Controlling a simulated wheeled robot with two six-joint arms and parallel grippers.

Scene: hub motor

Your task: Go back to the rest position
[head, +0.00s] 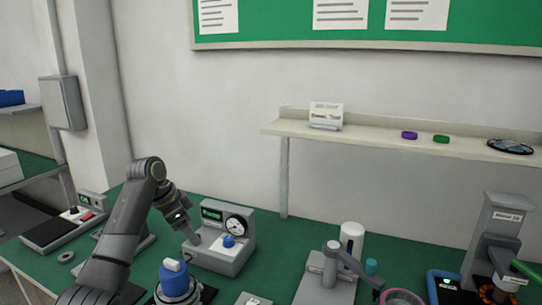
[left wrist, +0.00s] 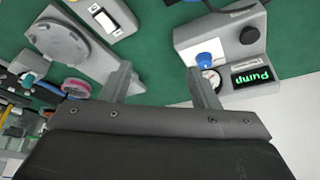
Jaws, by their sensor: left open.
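My left gripper (head: 192,232) hangs over the green bench at the left side of the grey pump unit (head: 237,257) in the head view. In the left wrist view my left gripper (left wrist: 160,70) has its two fingers wide apart with nothing between them. The pump unit (left wrist: 225,40) shows there upside down, with its blue knob (left wrist: 204,59) and green "Pump" display close to the right finger. I cannot tell whether the finger touches the unit. My right gripper is not in view.
A blue-topped part (head: 173,275) stands in front of the pump unit. A grey stand (head: 325,275), a white cylinder (head: 352,238), a pink ring (head: 401,297) and a press (head: 492,235) are to the right. A shelf (head: 380,138) runs above the bench.

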